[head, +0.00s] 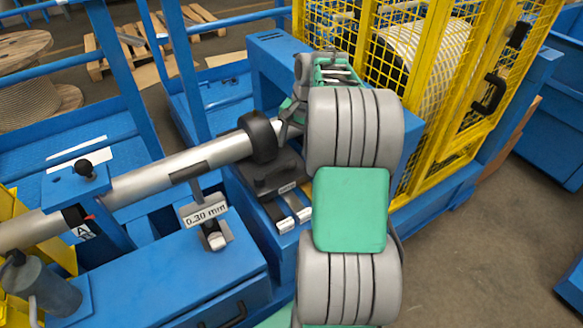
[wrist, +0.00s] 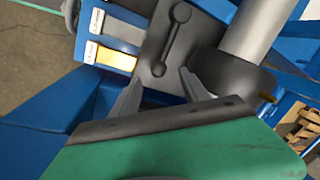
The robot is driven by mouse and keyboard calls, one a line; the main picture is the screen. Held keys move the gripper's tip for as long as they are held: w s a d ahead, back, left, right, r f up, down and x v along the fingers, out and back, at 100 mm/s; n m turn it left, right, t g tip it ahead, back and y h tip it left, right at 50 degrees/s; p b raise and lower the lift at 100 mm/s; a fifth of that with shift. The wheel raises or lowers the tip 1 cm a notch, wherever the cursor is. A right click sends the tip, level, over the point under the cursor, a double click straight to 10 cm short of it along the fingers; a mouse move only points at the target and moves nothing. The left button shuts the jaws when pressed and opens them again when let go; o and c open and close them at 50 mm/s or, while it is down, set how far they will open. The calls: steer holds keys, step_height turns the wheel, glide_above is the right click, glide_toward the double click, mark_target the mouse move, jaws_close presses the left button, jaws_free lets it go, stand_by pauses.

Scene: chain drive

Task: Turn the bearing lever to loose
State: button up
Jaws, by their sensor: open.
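The bearing block (wrist: 157,67) is a dark plate beside the roller end in the wrist view. A dark bar with rounded ends (wrist: 176,42) lies on it and looks like the bearing lever. The block also shows in the head view (head: 276,172), partly covered by my arm. My gripper (wrist: 160,76) is open, its two grey fingers apart at the near edge of the block. I cannot tell whether the fingers touch the block. Two labelled strips, one grey (wrist: 124,36) and one orange (wrist: 108,56), lie beside the block; their text is too small to read.
A silver roller (head: 170,174) with a black collar (head: 262,136) runs in from the left. A "0.30 mm" sign (head: 203,214) stands in front of it. A yellow mesh guard (head: 455,110) rises at the right. Open floor (head: 520,215) lies right of the blue frame.

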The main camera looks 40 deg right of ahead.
mark_target(292, 160)
steer(key=f, duration=0.2)
steer(key=w+f, duration=0.1)
steer(key=f, duration=0.5)
steer(key=shift+w+d, duration=0.15)
steer(key=shift+w, duration=0.05)
steer(key=shift+c, duration=0.2)
jaws_close()
stand_by(0.8)
